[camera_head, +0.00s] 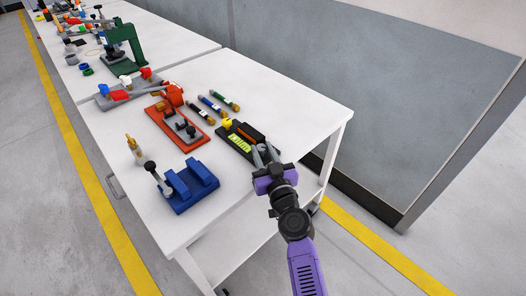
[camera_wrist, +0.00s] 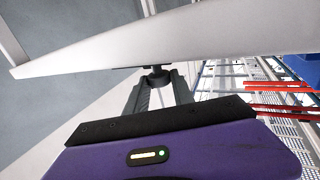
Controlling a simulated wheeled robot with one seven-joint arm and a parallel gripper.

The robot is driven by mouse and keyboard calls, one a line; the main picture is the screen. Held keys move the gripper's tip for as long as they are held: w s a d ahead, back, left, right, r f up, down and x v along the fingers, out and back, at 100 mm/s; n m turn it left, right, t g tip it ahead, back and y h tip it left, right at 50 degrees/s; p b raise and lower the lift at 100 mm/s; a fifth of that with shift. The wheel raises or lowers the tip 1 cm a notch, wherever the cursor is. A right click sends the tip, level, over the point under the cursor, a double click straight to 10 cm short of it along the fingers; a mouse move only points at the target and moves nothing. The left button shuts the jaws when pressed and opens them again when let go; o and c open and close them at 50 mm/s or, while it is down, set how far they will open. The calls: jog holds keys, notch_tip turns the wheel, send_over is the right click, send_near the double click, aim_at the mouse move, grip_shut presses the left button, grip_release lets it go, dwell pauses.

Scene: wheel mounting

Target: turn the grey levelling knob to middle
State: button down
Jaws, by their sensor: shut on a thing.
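My purple gripper (camera_head: 264,153) is at the front right edge of the white table (camera_head: 318,112) in the head view, close to the near end of a black device with a yellow-green striped panel (camera_head: 241,143). In the wrist view my two grey fingers (camera_wrist: 159,88) are shut on a small dark grey knob (camera_wrist: 159,72). The knob sits against the edge of a white slab (camera_wrist: 190,37). In the head view the knob is hidden by my fingers. Its pointer or turn position cannot be made out.
A blue block with a lever (camera_head: 190,187) and a red-based clamp (camera_head: 178,125) stand left of my gripper. Several marker-like cylinders (camera_head: 212,104) lie behind. A grey wall panel (camera_head: 350,70) rises beyond the table. Floor at the right is clear.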

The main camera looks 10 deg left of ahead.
jog(key=shift+d+f+n+y+b, duration=0.2)
jog(key=shift+n+y+b, duration=0.1)
jog(key=shift+b, duration=0.5)
